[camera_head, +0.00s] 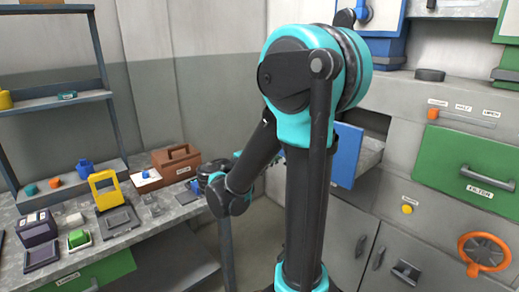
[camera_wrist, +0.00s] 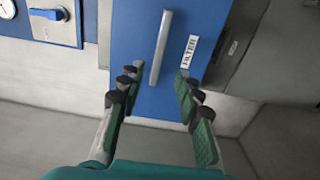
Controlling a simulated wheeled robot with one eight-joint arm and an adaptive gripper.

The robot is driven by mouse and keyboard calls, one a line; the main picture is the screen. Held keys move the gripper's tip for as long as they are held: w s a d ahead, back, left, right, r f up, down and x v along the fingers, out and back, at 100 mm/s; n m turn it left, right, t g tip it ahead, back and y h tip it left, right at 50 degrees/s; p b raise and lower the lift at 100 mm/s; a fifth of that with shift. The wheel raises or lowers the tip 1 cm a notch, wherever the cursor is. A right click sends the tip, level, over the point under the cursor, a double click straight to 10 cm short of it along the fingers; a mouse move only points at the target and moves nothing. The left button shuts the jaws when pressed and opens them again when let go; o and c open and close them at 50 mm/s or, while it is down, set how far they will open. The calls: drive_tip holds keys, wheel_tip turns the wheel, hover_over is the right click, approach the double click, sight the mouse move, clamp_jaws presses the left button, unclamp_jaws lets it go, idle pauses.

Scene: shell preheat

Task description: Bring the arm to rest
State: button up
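A blue front labelled FILTER (camera_wrist: 133,58) with a pale bar handle (camera_wrist: 161,48) fills the view beyond the fingertips. The fingers are not closed on the handle; the exact gap cannot be told. In the head view my arm (camera_head: 318,150) stands upright and bends at a teal elbow, with its forearm pointing down to the left. My gripper is mostly hidden behind the arm there. A blue-fronted drawer (camera_head: 346,155) stands pulled out just right of the arm.
Shelves (camera_head: 55,103) stand back left.

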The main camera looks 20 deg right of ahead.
drive_tip(key=s+d+f+m+g+y, duration=0.1)
drive_tip(key=s+f+y, duration=0.3)
drive_tip(key=f, duration=0.4)
drive_tip(key=s+f+g+y, duration=0.2)
drive_tip(key=s+f+y, duration=0.2)
drive_tip(key=f, duration=0.3)
drive_tip(key=s+a+f+m+y, duration=0.1)
drive_tip(key=s+a+f+y, duration=0.2)
drive_tip(key=a+f+y, duration=0.1)
drive_tip(key=s+a+f+m+y, duration=0.2)
drive_tip(key=s+a+f+y, duration=0.1)
drive_tip(key=a, duration=0.4)
drive_tip(key=shift+s+a+f+y, duration=0.3)
drive_tip(key=shift+f+y, duration=0.4)
drive_tip(key=shift+y, duration=0.1)
